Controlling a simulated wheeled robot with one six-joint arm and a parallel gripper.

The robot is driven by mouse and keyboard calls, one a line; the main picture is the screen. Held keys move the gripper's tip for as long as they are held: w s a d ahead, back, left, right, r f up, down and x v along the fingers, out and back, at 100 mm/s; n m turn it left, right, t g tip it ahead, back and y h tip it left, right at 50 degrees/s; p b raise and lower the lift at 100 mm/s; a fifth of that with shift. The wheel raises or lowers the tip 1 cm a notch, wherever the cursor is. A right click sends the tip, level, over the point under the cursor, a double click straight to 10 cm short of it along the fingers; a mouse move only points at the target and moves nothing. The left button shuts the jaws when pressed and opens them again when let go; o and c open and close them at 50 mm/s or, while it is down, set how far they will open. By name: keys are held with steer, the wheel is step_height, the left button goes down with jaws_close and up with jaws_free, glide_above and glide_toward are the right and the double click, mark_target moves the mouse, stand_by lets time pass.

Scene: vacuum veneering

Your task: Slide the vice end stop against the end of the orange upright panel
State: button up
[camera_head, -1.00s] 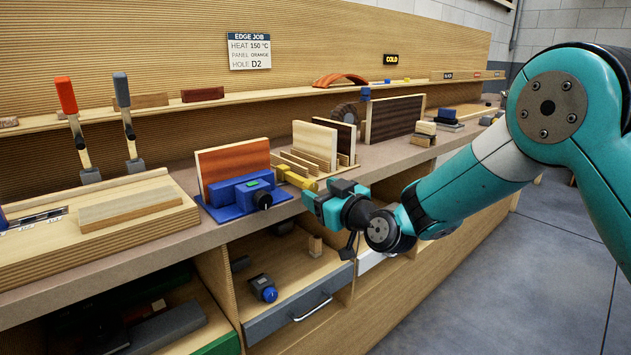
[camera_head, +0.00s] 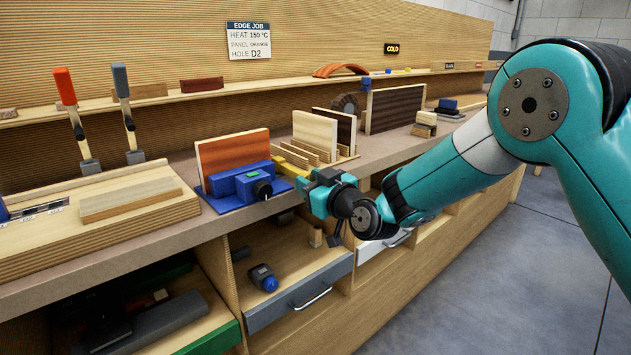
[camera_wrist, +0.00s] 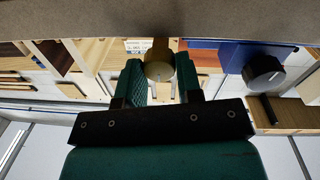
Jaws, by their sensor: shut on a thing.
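The orange panel (camera_head: 233,153) stands upright in the blue vice (camera_head: 232,188), which has a black knob (camera_head: 262,190). The yellow end stop (camera_head: 291,157) sits at the right side of the vice, near the panel's right end. I cannot tell whether the two touch. My gripper (camera_head: 305,182) is at the bench's front edge, right of the vice. In the wrist view, my gripper (camera_wrist: 160,80) is shut on the end stop's round yellow knob (camera_wrist: 159,62). The blue vice (camera_wrist: 228,55) and its black knob (camera_wrist: 263,74) show to the right there.
A wooden rack (camera_head: 303,153) with upright panels stands close behind the end stop. A wooden fixture (camera_head: 100,225) with clamps lies to the left. Below the bench are open shelves and a drawer (camera_head: 300,290). Free floor lies to the right.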

steer(key=shift+s+a, duration=0.45)
steer(key=o, duration=0.6)
steer(key=b+v, duration=0.7)
steer(key=v, duration=1)
steer(key=shift+s, duration=0.2)
